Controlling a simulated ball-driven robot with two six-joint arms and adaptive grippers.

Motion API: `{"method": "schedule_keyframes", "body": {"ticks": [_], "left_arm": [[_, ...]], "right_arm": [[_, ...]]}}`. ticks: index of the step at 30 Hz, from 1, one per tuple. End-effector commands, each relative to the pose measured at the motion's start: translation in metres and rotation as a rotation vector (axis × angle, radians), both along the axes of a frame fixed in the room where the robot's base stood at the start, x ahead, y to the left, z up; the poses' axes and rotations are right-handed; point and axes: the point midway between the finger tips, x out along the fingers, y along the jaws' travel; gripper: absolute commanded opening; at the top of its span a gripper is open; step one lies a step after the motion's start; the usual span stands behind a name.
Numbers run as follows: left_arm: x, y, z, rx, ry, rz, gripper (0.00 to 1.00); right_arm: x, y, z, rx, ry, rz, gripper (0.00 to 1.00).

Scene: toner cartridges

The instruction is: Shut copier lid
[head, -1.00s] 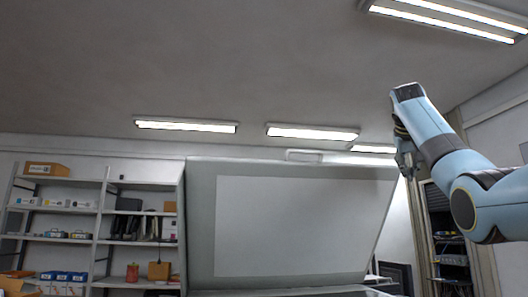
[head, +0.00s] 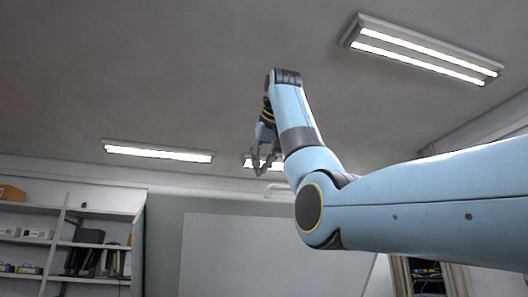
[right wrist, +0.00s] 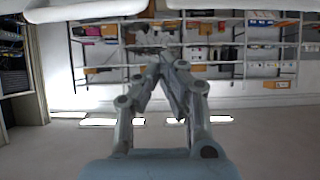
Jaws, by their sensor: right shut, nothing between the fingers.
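The copier lid (head: 165,245) stands raised, a big grey panel with a white sheet area on its face; its lower part is out of the head view. A pale handle (head: 290,188) shows at its top edge, partly behind my arm. My right gripper (head: 260,172) hangs in front of a ceiling light, just above the lid's top edge in the picture; I cannot tell its depth. In the right wrist view its fingers (right wrist: 163,62) meet at the tips with nothing between them. My left gripper is in neither view.
Shelves (head: 65,245) with boxes and dark binders stand at the left, behind the lid. They show upside down in the right wrist view (right wrist: 262,62). A dark rack (head: 428,275) stands at the right. Open air lies above the lid, below the ceiling lights (head: 160,152).

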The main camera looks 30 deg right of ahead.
Motion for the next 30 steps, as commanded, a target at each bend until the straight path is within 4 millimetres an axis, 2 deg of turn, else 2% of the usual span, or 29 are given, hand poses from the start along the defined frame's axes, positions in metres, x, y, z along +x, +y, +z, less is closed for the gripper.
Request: {"method": "schedule_keyframes", "body": {"ticks": [1, 6, 12, 14, 23, 30], "left_arm": [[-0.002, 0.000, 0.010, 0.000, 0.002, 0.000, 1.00], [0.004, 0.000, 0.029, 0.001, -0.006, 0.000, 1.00], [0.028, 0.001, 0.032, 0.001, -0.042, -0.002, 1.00], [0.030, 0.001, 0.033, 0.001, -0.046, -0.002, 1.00], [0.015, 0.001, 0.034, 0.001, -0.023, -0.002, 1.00], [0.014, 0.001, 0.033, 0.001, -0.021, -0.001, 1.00]], "right_arm": [[0.010, -0.002, -0.003, 0.001, 0.006, 0.001, 0.00], [0.040, -0.010, -0.022, 0.000, 0.005, -0.002, 0.00], [0.021, -0.005, -0.041, 0.000, -0.001, 0.000, 0.00], [0.017, -0.004, -0.044, 0.000, -0.001, 0.000, 0.00], [0.009, -0.002, -0.050, 0.000, 0.000, 0.000, 0.00], [0.009, -0.002, -0.051, 0.000, -0.001, 0.000, 0.00]]}}
